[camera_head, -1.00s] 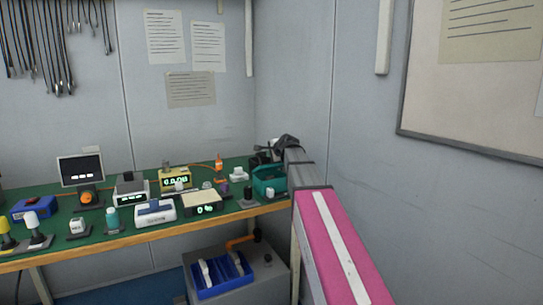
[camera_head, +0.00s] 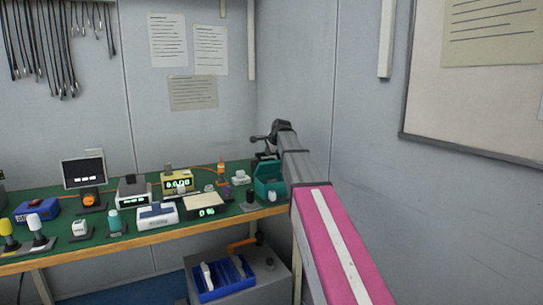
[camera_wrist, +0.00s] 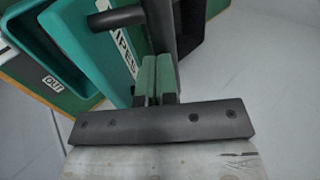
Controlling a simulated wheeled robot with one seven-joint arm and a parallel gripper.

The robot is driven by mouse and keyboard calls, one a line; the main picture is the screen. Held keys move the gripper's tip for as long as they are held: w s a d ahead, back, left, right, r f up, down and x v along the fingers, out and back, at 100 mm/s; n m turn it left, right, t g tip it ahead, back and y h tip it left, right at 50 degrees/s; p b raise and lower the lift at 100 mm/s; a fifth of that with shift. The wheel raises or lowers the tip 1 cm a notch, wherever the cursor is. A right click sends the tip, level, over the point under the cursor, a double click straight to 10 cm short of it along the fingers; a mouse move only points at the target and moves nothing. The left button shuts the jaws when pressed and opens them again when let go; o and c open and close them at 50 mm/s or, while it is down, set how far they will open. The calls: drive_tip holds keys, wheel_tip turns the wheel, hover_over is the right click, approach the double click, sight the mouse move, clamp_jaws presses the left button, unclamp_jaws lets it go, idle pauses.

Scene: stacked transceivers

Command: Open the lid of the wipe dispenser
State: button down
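The wipe dispenser is a teal box at the back right of the green bench in the head view (camera_head: 270,187). In the wrist view, its teal side (camera_wrist: 120,75) carries a white label partly reading "IPE"; the rest is hidden. A dark bar and a dark rod cross in front of it in the wrist view. I cannot tell whether they belong to the lid. My gripper (camera_wrist: 157,62) has its green finger pads close together, with only a thin dark gap. It is beside the teal box and nothing is clearly held. In the head view, its dark end is above the box.
A green tray with an "OUT" label (camera_wrist: 52,82) lies left in the wrist view. Several devices and bottles crowd the bench (camera_head: 160,236). A blue bin (camera_head: 225,280) sits below it. The wall is close behind the box.

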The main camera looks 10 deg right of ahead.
drive_tip(key=shift+w+a+f+g+h, duration=0.1)
drive_tip(key=shift+w+a+g+h, duration=0.15)
drive_tip(key=shift+w+g, duration=0.5)
drive_tip(key=shift+w+a+r+g+h, duration=0.15)
drive_tip(key=shift+w+a+g, duration=0.25)
drive_tip(key=shift+w, duration=0.7)
drive_tip(key=shift+w+a+f+g+h, duration=0.2)
drive_tip(key=shift+w+g, duration=0.35)
drive_tip(key=shift+w, duration=0.4)
